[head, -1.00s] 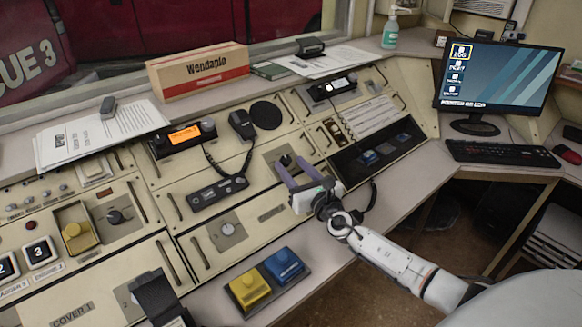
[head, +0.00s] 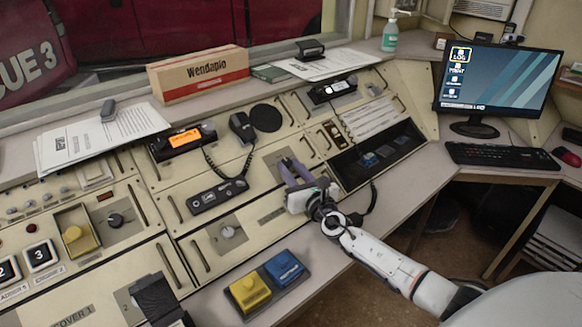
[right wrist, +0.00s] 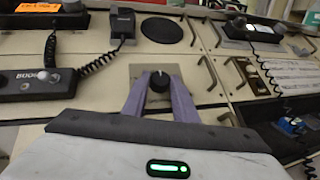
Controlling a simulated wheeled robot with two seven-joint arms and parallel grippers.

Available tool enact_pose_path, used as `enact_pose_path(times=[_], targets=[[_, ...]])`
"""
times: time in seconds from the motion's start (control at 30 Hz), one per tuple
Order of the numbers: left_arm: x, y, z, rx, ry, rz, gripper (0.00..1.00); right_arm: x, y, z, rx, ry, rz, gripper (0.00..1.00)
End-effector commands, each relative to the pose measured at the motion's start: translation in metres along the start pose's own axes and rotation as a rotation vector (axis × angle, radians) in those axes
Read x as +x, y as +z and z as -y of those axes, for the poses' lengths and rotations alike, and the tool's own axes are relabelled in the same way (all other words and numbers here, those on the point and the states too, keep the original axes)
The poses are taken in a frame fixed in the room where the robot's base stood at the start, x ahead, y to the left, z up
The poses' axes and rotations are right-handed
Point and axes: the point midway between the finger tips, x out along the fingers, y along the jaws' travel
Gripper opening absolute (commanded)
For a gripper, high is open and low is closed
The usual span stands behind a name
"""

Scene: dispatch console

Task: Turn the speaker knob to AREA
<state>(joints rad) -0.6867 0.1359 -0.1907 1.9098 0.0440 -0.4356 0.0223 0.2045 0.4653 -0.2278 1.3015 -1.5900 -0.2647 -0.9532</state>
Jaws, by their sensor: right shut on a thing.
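The speaker knob is a small black knob on a grey plate (head: 271,160) in the middle of the sloped console. In the right wrist view the knob (right wrist: 159,82) shows a pale mark near the top of its face. My right gripper (head: 288,167) is shut on the knob, with one purple finger on each side. Both fingers (right wrist: 159,84) also show in the right wrist view. The fingers and gripper body cover much of the knob and plate in the head view. I cannot read any AREA label. My left gripper is not in view.
A handset with a coiled cord (head: 243,127) hangs behind and left of the plate. A dark recessed tray (head: 385,165) lies to the right. Yellow (head: 249,292) and blue (head: 284,268) buttons sit at the front. Another black knob (head: 115,220) is farther left.

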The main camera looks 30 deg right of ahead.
Motion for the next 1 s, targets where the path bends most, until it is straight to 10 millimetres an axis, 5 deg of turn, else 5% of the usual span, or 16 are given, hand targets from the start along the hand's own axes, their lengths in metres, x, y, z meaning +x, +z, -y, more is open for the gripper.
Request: enact_pose_path(times=[0.33, 1.0], targets=[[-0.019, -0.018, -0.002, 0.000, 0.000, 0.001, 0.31, 0.001, 0.003, -0.009, 0.133, -0.201, -0.016, 0.03], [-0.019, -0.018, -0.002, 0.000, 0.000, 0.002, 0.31, 0.008, 0.005, -0.019, 0.443, -0.700, -0.049, 0.03]])
